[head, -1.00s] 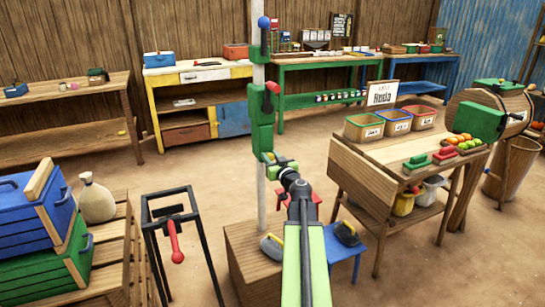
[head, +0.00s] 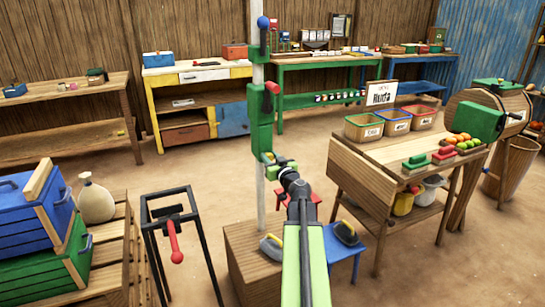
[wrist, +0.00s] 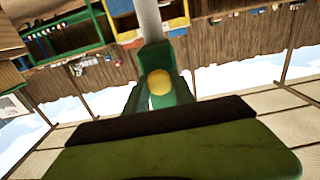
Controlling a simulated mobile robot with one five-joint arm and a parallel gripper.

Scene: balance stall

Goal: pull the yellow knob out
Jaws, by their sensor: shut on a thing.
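The yellow knob (wrist: 159,82) is round and shows in the middle of the wrist view, in front of a green block on a pale post. My gripper (wrist: 155,97) is shut on it, with green fingers on either side. In the head view my gripper (head: 272,160) reaches the lower part of the green carriage (head: 261,130) on the upright pole (head: 258,82). The knob is mostly hidden by the gripper there. How far it stands out from the carriage cannot be told.
A wooden stall table (head: 375,160) is to the right and a black stand (head: 205,245) to the left.

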